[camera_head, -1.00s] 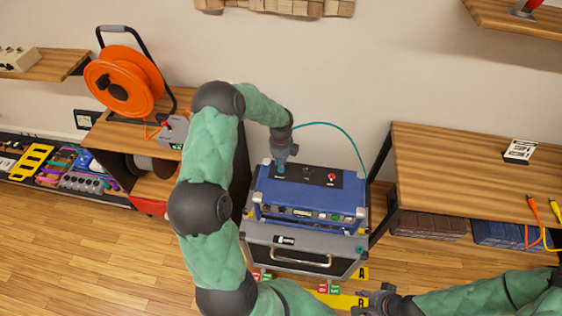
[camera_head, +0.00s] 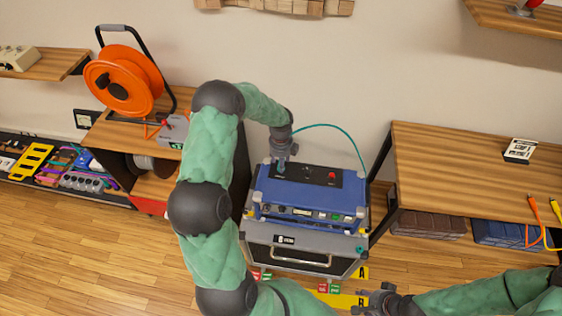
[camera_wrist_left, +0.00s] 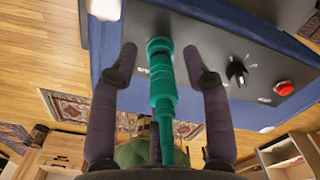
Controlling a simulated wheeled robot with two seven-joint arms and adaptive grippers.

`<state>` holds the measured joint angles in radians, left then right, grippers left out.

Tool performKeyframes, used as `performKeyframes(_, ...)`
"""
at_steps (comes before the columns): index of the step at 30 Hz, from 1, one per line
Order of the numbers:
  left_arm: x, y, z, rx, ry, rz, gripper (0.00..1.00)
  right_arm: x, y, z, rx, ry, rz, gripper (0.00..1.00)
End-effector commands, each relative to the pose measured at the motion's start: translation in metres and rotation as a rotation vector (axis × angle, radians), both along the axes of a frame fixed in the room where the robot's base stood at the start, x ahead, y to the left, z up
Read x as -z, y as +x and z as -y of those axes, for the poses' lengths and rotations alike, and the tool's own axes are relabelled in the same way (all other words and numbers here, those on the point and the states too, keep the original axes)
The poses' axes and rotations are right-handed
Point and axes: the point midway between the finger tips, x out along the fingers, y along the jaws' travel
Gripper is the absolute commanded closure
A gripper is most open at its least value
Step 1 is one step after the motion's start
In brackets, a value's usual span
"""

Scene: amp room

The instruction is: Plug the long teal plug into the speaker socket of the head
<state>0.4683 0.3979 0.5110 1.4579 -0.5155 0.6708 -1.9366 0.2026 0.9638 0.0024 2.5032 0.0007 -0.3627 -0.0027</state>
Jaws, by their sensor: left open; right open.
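The blue head (camera_head: 312,193) sits on a grey cabinet (camera_head: 300,247). Its dark top panel (camera_wrist_left: 215,45) carries a black knob and a red button. The long teal plug (camera_wrist_left: 162,80) stands with its tip end at that panel, at the panel's left part in the head view. The socket itself is hidden under the plug, so how deep it sits cannot be told. My left gripper (camera_wrist_left: 165,62) is open, its fingers on both sides of the plug and apart from it. My right gripper (camera_head: 377,298) is open and empty, low in front of the cabinet.
A teal cable (camera_head: 345,133) arches behind the head. An orange cable reel (camera_head: 125,80) stands on the left shelf. A wooden shelf (camera_head: 475,170) with hanging orange and yellow cables is at the right. The floor at front left is clear.

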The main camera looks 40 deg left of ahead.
Motion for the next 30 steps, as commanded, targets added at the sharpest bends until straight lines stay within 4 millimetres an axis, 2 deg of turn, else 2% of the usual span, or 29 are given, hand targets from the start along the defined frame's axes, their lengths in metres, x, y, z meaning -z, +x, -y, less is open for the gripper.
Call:
performKeyframes(5,-0.024,0.001,-0.001,0.001,0.003,0.004,0.52,0.000,0.000,0.000,0.000,0.000,0.000,0.53)
performKeyframes(12,-0.072,0.001,0.000,0.000,0.002,0.006,0.52,0.000,0.000,0.000,0.000,0.000,0.000,0.53)
performKeyframes(18,-0.103,0.001,0.000,0.001,0.002,0.004,0.52,0.000,0.000,0.000,0.000,0.000,0.000,0.53)
performKeyframes(24,-0.116,0.000,0.000,0.000,0.000,0.002,0.52,0.000,0.000,0.000,0.000,0.000,0.000,0.53)
performKeyframes(30,-0.117,0.000,0.000,0.000,0.000,0.001,0.52,0.000,0.000,0.000,0.000,0.000,0.000,0.53)
